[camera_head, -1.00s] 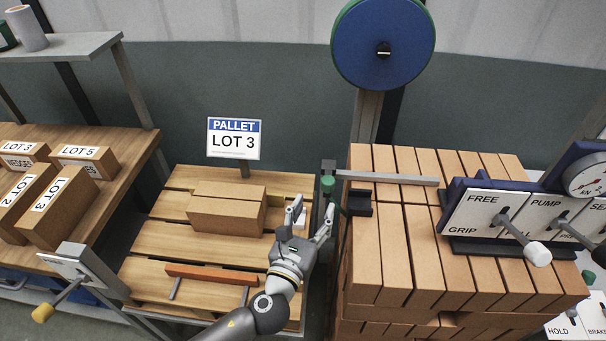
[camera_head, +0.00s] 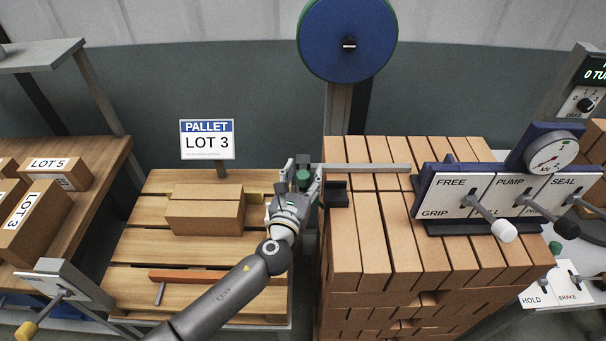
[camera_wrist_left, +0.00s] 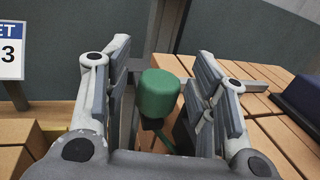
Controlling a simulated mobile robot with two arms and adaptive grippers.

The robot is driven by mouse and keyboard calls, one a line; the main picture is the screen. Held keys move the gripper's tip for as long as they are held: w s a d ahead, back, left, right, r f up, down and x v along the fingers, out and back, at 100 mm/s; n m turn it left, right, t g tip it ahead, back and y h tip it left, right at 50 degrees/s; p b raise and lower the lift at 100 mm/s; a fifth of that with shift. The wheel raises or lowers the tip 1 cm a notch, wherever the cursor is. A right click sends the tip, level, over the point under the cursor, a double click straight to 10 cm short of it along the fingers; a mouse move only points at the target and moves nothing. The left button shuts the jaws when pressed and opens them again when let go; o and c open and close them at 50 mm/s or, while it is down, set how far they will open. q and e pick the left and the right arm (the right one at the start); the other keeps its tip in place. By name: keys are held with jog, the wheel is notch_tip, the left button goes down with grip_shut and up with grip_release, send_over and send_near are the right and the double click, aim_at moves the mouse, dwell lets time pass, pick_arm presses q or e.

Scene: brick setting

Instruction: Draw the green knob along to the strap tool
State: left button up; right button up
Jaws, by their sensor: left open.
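The green knob (camera_head: 303,176) is at the left end of a grey bar (camera_head: 372,167) beside the brick stack; it shows large in the left wrist view (camera_wrist_left: 160,94). My left gripper (camera_head: 303,168) is open, with one finger on each side of the knob. In the left wrist view a gap shows between the knob and each finger (camera_wrist_left: 158,88). The strap tool, a dark blue unit with white FREE, PUMP and SEAL plates (camera_head: 452,193), sits on the bricks to the right. My right gripper is out of view.
The brick stack (camera_head: 385,240) stands just right of my gripper. A wooden pallet (camera_head: 150,240) with a carton (camera_head: 205,212) and an orange bar (camera_head: 200,277) lies left. A blue reel (camera_head: 348,25) hangs above. A black bracket (camera_head: 336,193) is close by the knob.

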pick_arm(q)
jog(key=shift+c, duration=0.8)
grip_shut()
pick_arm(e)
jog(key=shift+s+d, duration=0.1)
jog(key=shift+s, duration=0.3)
pick_arm(q)
jog(key=shift+d, duration=0.1)
